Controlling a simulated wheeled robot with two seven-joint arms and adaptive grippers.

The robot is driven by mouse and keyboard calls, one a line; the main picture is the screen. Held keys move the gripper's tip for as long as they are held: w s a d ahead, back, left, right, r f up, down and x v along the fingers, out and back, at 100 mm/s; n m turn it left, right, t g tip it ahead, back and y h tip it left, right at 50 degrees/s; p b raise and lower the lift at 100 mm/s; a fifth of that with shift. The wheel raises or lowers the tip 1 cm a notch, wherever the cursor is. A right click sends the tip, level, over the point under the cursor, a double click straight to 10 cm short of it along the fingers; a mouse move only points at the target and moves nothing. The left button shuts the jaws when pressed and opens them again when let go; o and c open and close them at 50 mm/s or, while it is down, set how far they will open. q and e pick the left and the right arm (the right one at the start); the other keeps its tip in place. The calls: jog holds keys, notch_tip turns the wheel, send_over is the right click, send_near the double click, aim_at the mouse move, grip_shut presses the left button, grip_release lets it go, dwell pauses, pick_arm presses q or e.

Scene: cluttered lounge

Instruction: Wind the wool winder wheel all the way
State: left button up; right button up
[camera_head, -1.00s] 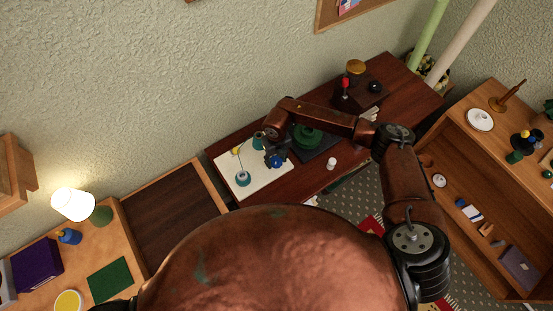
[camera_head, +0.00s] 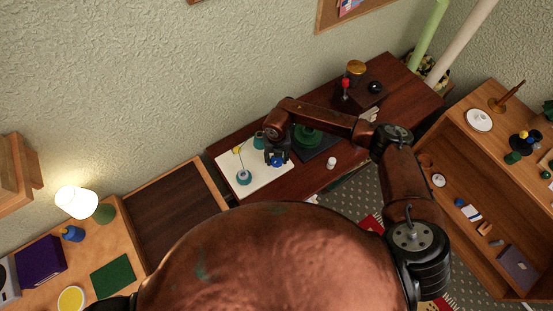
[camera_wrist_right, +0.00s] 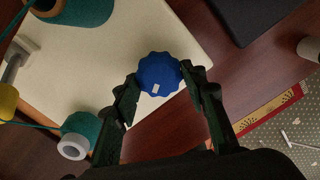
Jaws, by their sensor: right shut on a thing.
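The wool winder is a cream board (camera_head: 262,184) on the dark table, with a blue scalloped wheel (camera_head: 277,162) near its right side. Teal wool spools (camera_head: 244,177) stand at its front and back, and a small yellow piece (camera_head: 237,150) sits at the left with thread running from it. My right gripper (camera_wrist_right: 160,84) is shut on the blue wheel (camera_wrist_right: 158,73), one finger on either side. The wheel has a small white mark. In the right wrist view, a teal spool (camera_wrist_right: 82,128) lies left of the fingers. My left gripper is not in view.
A small white cylinder (camera_head: 331,163) stands near the table's front edge. A dark box (camera_head: 367,94) with a red-topped piece is farther back. A lamp (camera_head: 76,202) stands far left.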

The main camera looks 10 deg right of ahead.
aim_at(276, 161)
jog(key=o, duration=1.2)
jog(key=shift+c, duration=0.2)
notch_tip(276, 161, up, 12)
jog(key=shift+a, duration=0.1)
